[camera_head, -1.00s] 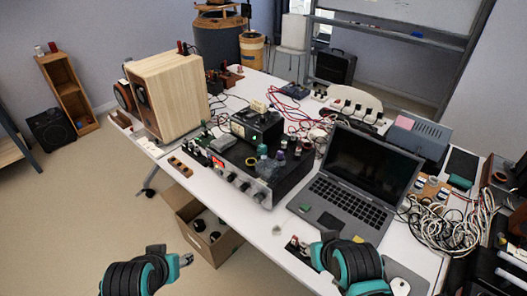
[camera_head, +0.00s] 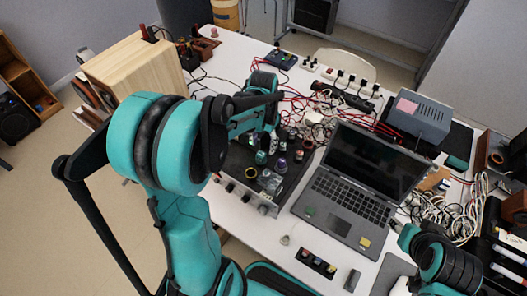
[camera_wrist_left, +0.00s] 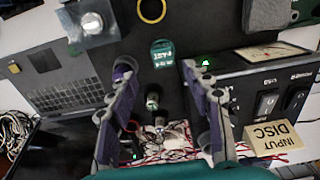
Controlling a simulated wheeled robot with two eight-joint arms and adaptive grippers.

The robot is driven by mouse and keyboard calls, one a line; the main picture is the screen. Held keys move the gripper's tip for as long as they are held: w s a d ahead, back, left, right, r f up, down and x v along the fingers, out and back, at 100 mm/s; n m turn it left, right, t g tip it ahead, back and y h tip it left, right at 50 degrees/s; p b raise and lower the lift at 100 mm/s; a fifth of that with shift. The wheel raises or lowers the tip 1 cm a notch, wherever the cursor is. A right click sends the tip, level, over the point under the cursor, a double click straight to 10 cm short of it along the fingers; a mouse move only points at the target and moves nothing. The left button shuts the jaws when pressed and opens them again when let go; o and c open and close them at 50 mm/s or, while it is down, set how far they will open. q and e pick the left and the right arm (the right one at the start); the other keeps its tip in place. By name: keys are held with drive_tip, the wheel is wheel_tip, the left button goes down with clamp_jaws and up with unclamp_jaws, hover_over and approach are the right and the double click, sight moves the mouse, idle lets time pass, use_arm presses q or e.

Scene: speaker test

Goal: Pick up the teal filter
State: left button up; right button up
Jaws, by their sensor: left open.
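The teal filter (camera_wrist_left: 162,53) is a short teal piece with pale lettering, on a dark surface in the left wrist view. In the head view it shows as a small teal shape (camera_head: 261,157) on the black amplifier (camera_head: 232,187). My left gripper (camera_wrist_left: 155,70) is open and empty, its two purple-grey fingers spread. The filter appears between and just beyond the fingertips, nearer the right one; I see no contact. In the head view my left arm reaches over the amplifier and hides part of it. My right gripper (camera_head: 408,238) is at the lower right, its fingers unclear.
Small jars and a yellow ring (camera_wrist_left: 152,10) stand close around the filter. A meter unit (camera_wrist_left: 275,62) and an "INPUT DISC" tag (camera_wrist_left: 270,138) are beside the right finger. An open laptop (camera_head: 345,195) is right of the amplifier. Loose cables (camera_head: 460,200) lie at right.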

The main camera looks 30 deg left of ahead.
sight(261, 154)
use_arm(q)
drive_tip(key=f, duration=0.2)
drive_tip(key=f+b, duration=0.1)
drive_tip(key=f, duration=0.1)
drive_tip(key=f+b, duration=0.1)
drive_tip(key=f, duration=0.1)
drive_tip(key=shift+s+a+f, duration=0.25)
drive_tip(key=shift+f, duration=0.1)
drive_tip(key=shift+r, duration=0.1)
drive_tip(key=c, duration=1.1)
